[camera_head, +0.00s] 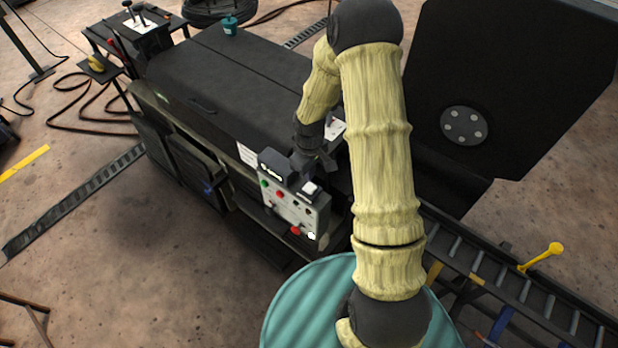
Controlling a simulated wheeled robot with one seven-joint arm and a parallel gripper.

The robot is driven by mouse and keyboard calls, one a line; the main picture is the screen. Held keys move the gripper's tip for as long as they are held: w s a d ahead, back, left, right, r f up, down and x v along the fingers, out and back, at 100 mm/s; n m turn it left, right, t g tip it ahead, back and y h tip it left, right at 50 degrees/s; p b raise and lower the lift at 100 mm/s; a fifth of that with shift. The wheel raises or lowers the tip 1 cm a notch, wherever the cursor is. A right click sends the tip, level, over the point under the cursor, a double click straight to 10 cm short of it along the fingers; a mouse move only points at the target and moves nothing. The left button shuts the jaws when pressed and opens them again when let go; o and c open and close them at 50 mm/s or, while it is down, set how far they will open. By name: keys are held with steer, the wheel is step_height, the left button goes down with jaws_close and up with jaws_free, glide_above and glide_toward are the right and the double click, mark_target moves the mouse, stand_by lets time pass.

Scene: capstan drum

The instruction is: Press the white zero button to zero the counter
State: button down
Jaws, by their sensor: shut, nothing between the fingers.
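A grey control box (292,208) with several buttons stands at the front corner of the dark bench. A small black counter unit (272,168) with a lit display sits at the box's top left. A white square button or pad (310,188) is at the box's top right, and a round white knob (311,236) is low on the front face. I cannot tell for certain which of these is the zero button. My dark gripper (318,168) is shut and empty, just above and behind the box's top. Its fingertips are small and partly blend with the dark surroundings, so contact cannot be told.
A large black drum or panel (465,124) stands at the right. A teal ribbed cover (305,302) lies in front, below my arm. A rail track with a yellow lever (541,257) runs at lower right. The dark bench top (230,80) is mostly clear.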

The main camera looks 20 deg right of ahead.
step_height(320, 180, up, 7)
steer(key=b, duration=0.1)
steer(key=shift+r, duration=0.2)
stand_by(0.7)
steer(key=s+r+m+t, duration=0.2)
steer(key=s+r+m, duration=0.5)
steer(key=s+r, duration=0.3)
steer(key=s, duration=0.4)
steer(key=shift+s+r+t, duration=0.25)
steer(key=shift+s+t, duration=0.05)
steer(key=shift+a, duration=0.1)
